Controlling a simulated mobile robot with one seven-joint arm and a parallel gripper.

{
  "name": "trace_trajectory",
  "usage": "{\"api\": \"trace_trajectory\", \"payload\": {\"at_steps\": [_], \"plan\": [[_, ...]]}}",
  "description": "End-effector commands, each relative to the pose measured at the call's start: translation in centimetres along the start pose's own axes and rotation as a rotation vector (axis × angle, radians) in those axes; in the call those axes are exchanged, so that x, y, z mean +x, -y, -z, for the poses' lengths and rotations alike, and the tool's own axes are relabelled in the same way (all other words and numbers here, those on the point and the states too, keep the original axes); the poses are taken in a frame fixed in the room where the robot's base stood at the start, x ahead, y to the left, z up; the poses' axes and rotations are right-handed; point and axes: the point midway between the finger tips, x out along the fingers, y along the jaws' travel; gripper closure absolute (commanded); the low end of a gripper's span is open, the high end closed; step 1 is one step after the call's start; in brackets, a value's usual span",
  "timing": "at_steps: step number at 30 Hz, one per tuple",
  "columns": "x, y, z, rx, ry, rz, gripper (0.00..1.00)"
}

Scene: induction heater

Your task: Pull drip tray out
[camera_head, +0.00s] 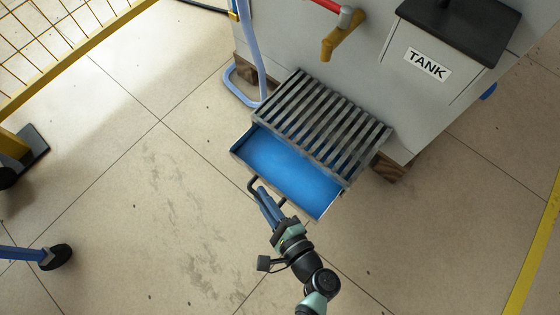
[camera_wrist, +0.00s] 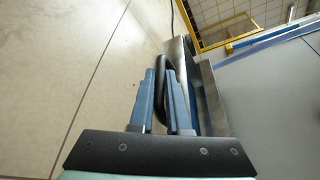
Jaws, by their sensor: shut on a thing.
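The drip tray (camera_head: 290,170) is a grey metal drawer with a blue inside. It sticks partly out from under a slatted metal grate (camera_head: 322,122) at the foot of the machine. A dark bar handle (camera_head: 254,187) is on its front face. My gripper (camera_head: 266,203) is at the front of the tray, shut on the handle. In the wrist view, the blue fingers (camera_wrist: 164,98) are on either side of the dark handle (camera_wrist: 167,65). The tray's metal front (camera_wrist: 186,85) is just to the right of them. The rear of the tray is hidden under the grate.
The grey machine carries a black-topped tank (camera_head: 428,65) and a yellow-brown spout (camera_head: 340,38) above the grate. A yellow fence (camera_head: 62,60) stands at upper left. The floor in front of the tray is clear.

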Motion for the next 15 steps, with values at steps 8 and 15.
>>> {"api": "trace_trajectory", "payload": {"at_steps": [8,15], "plan": [[-1.1,-2.2,-2.9,0.0,-0.001,-0.003,1.0],[-1.1,-2.2,-2.8,-0.001,-0.001,-0.003,1.0]]}}
